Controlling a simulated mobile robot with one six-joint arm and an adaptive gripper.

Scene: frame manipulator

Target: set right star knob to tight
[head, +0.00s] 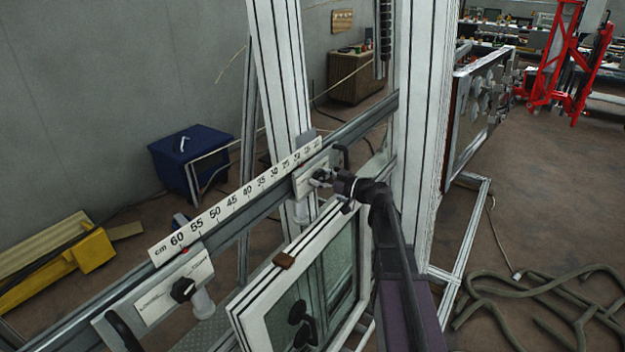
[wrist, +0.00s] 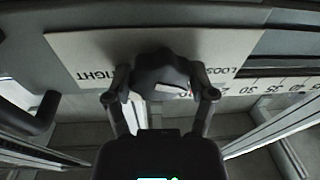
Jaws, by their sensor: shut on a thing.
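The right star knob (wrist: 158,68) is dark and lobed, on a pale label plate (wrist: 80,45) on the rail. In the wrist view the plate reads TIGHT to the knob's left and LOOSE to its right, upside down. A small white mark shows on the knob's lower right side; I cannot tell its exact setting. My gripper (wrist: 163,88) has one finger on each side of the knob and is shut on it. In the head view the right star knob (head: 319,178) is partly hidden by my gripper (head: 334,181).
The left star knob (head: 183,289) sits on its own plate lower left on the rail. A centimetre scale (head: 235,203) runs between the plates. A framed window (head: 268,312) with dark suction cups is below the rail. A white upright post (head: 412,130) stands close right of my gripper.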

